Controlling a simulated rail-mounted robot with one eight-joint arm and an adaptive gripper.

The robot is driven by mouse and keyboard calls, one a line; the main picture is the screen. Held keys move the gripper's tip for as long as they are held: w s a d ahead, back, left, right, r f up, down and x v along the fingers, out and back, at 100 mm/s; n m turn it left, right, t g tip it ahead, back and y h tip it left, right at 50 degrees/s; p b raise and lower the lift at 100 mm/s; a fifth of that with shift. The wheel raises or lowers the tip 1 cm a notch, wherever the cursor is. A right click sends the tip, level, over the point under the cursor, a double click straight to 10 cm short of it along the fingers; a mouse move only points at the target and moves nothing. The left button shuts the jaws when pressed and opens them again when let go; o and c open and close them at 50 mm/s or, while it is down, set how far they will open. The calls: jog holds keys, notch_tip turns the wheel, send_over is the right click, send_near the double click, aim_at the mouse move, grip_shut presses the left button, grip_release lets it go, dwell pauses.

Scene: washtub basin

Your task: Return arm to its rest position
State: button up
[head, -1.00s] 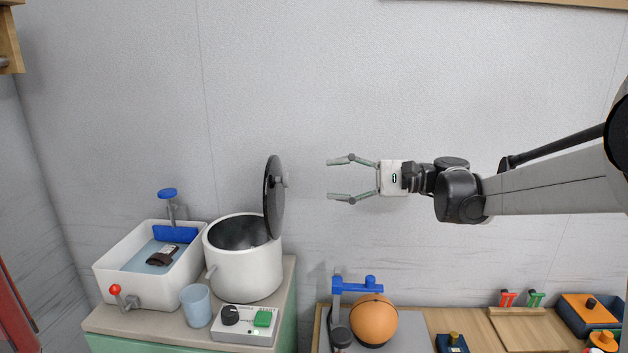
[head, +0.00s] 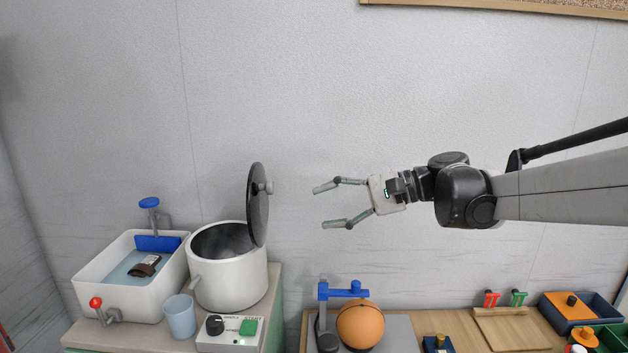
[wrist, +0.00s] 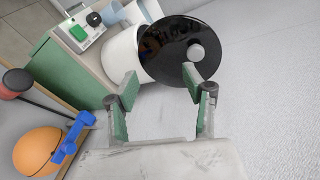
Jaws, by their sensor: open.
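My gripper (head: 324,206) is open and empty, raised in the air in front of the wall. In the head view it points left, toward the raised black lid (head: 258,205) of the white pot (head: 230,275), with a clear gap between them. My gripper (wrist: 166,84) also shows in the wrist view, its two green-padded fingers spread with nothing between them. The black lid (wrist: 172,52) with its grey knob lies beyond the fingertips there.
A white washtub (head: 135,293) holds water and a dark item. A blue cup (head: 181,318) and a control box (head: 231,333) stand before the pot. An orange ball (head: 361,325) sits beside a blue-topped stand (head: 343,291). A wooden tray (head: 512,330) lies right. The air around my gripper is free.

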jog(key=s+d+f+n+t+h, duration=0.2)
jog(key=s+d+f+h, duration=0.5)
jog(key=s, duration=0.5)
jog(key=s+d+f+n+t+h, duration=0.3)
jog(key=s+d+f+h, duration=0.4)
jog(key=s, duration=0.5)
jog(key=shift+d+f, duration=0.55)
jog(key=shift+d, duration=0.6)
